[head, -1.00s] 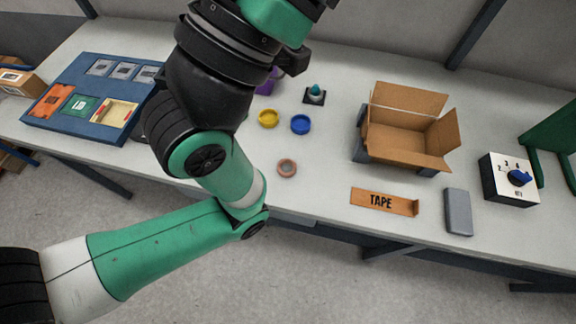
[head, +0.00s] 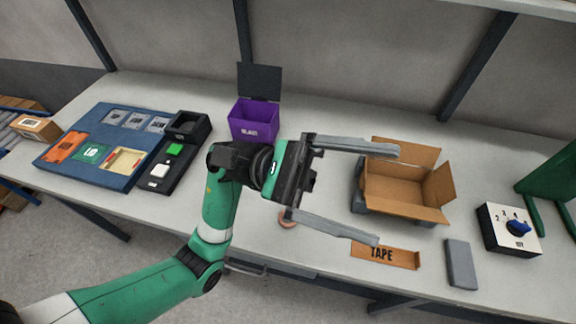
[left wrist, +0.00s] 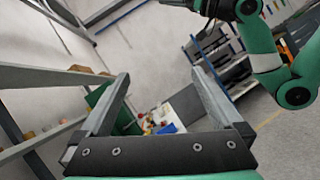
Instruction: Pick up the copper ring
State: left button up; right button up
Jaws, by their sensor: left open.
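The copper ring (head: 287,218) lies on the pale bench in the head view, partly hidden by the lower edge of my left gripper and its lower finger. My left gripper (head: 386,195) is spread wide open and empty above the bench. Its fingers point right, past the ring toward the cardboard box. In the left wrist view my left gripper (left wrist: 163,85) also shows two spread fingers with nothing held between them. The ring cannot be made out there. My right gripper is not seen.
The open cardboard box (head: 400,206) stands right of centre, with the TAPE strip (head: 384,258) in front. A grey block (head: 460,264) and dial box (head: 508,228) are further right. A purple bin (head: 253,120) stands behind; a blue tray (head: 75,172) lies left.

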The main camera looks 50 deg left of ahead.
pick_arm(q)
jog(key=w+a+f+n+t+y, duration=0.25)
jog(key=a+f+y, duration=0.3)
jog(key=f, duration=0.65)
jog(key=n+t+y+p, duration=0.2)
jog(key=n+y+p, duration=0.2)
jog(key=n+y, duration=0.55)
send_near(279, 218)
jog(key=shift+s+a+r+n+g+h, duration=0.25)
jog(key=shift+s+a+r+n+h, duration=0.25)
jog(key=shift+n+h, duration=0.2)
jog(key=shift+w+a, duration=0.1)
jog(key=shift+a, duration=0.15)
jog(key=b+x, duration=0.1)
jog(key=x, duration=0.5)
jog(key=shift+w+d, duration=0.15)
jog(key=shift+w, duration=0.15)
jog(key=shift+w+d+f, duration=0.15)
jog(key=shift+f, duration=0.15)
jog(key=b+x, duration=0.1)
jog(key=x, duration=0.3)
jog(key=shift+w+f+b, duration=0.15)
jog(key=shift+w+b, duration=0.15)
jog(key=shift+b, duration=0.05)
grip_shut()
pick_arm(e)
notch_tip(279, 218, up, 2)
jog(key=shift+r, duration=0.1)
